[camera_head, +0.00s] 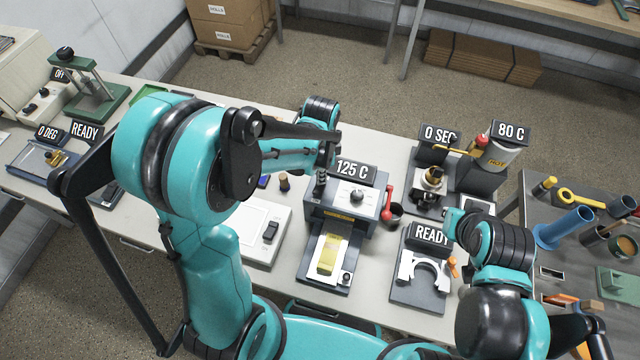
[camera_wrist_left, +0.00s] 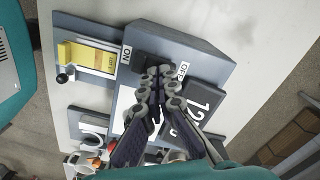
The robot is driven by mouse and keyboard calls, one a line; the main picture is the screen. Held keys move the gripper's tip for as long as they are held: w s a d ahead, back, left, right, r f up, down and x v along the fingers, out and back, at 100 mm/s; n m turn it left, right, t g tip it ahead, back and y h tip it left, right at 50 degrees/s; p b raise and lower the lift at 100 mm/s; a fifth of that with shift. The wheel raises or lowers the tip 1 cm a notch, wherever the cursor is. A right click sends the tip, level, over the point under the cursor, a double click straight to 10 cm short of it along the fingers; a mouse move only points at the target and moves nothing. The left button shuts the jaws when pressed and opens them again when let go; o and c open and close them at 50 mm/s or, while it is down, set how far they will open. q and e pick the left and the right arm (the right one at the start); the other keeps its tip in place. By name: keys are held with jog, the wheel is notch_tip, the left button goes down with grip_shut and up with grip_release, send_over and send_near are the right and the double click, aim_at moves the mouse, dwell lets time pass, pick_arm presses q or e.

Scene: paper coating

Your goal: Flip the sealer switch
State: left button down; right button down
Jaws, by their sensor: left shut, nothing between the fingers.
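The sealer (camera_head: 368,214) is a dark grey box with a 125 C sign (camera_head: 355,170), a round knob on top and a red-ended lever on its right side. In the left wrist view its top (camera_wrist_left: 190,42) carries an ON label (camera_wrist_left: 126,53) and an OFF label (camera_wrist_left: 184,69). A black switch (camera_wrist_left: 146,66) lies between the labels, partly covered by the fingers. My left gripper (camera_head: 321,186) is shut and empty, pointing down at the sealer's top left corner. In the wrist view its fingertips (camera_wrist_left: 160,76) are at the switch; I cannot tell whether they touch.
A yellow strip (camera_head: 329,254) lies on the sealer's front bed. A white scale-like device (camera_head: 258,228) stands to its left, a READY fixture (camera_head: 419,279) to its right, and the 0 SEC and 80 C stations behind right. Room around the sealer is tight.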

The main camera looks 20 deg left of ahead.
pick_arm(q)
jog(key=shift+f, duration=0.3)
jog(key=shift+r+p, duration=2.25)
jog(key=shift+r, duration=1.3)
jog(key=s+n+t+b, duration=0.1)
jog(key=n+b, duration=0.1)
jog(key=b, duration=0.1)
jog(key=s+a+f+n+t+b, duration=0.1)
jog(key=s+b, duration=0.1)
jog(key=b, duration=0.2)
jog(key=s+a+f+n+t+b, duration=0.1)
jog(key=n+b, duration=0.1)
jog(key=b, duration=0.1)
jog(key=shift+s+a+f+n+b, duration=0.2)
jog(key=shift+s+a+n+b, duration=0.05)
jog(key=shift+s+n+b, duration=0.05)
jog(key=s+a+f+n+t+b, duration=0.2)
jog(key=s+f+n+t+b, duration=0.2)
jog(key=b, duration=0.5)
jog(key=s+f+n, duration=0.1)
jog(key=n, duration=0.1)
jog(key=shift+s+f+n, duration=0.25)
jog(key=shift+s+n, duration=0.1)
jog(key=shift+n, duration=0.05)
